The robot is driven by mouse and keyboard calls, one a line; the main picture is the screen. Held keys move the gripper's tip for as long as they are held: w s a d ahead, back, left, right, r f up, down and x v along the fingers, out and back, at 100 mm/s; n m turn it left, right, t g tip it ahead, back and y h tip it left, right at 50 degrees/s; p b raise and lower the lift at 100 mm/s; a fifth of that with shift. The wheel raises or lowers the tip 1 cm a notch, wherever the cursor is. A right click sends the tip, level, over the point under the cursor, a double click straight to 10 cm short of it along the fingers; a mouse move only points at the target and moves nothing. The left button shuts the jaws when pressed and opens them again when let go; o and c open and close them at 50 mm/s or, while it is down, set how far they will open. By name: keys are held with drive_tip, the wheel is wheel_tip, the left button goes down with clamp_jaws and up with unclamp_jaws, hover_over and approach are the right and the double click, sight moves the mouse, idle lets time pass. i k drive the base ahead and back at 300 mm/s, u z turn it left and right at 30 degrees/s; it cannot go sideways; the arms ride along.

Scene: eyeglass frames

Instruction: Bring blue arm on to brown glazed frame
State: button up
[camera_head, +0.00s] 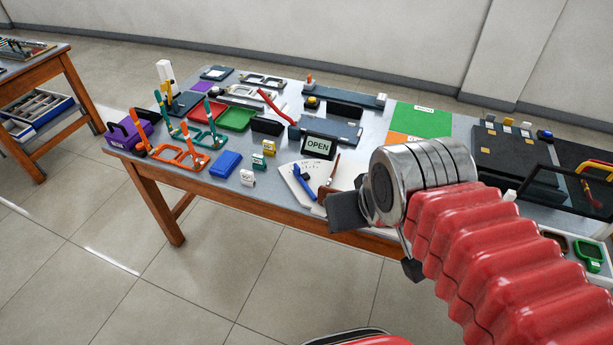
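A blue arm (303,184) lies on a white fan-shaped sheet near the front edge of the table. A small brown piece (333,172) leans beside it on the right. A brown-rimmed frame (553,240) with a dark lens appears in a pale tray at the far right; it is small and partly hidden by my arm, so I cannot be sure it is the brown glazed frame. My gripper (349,212) hangs in front of the table edge, to the right of the blue arm and apart from it in the picture. Its fingers show as one dark block, so their opening is unclear.
A green frame (588,253) lies in the right tray (598,280). The floor in front is free.

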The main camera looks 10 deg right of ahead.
sight(301, 178)
drive_tip(key=k, duration=0.25)
drive_tip(key=u, duration=0.2)
drive_tip(key=i, duration=0.7)
drive_tip(key=u, duration=0.45)
drive_tip(key=i, duration=0.9)
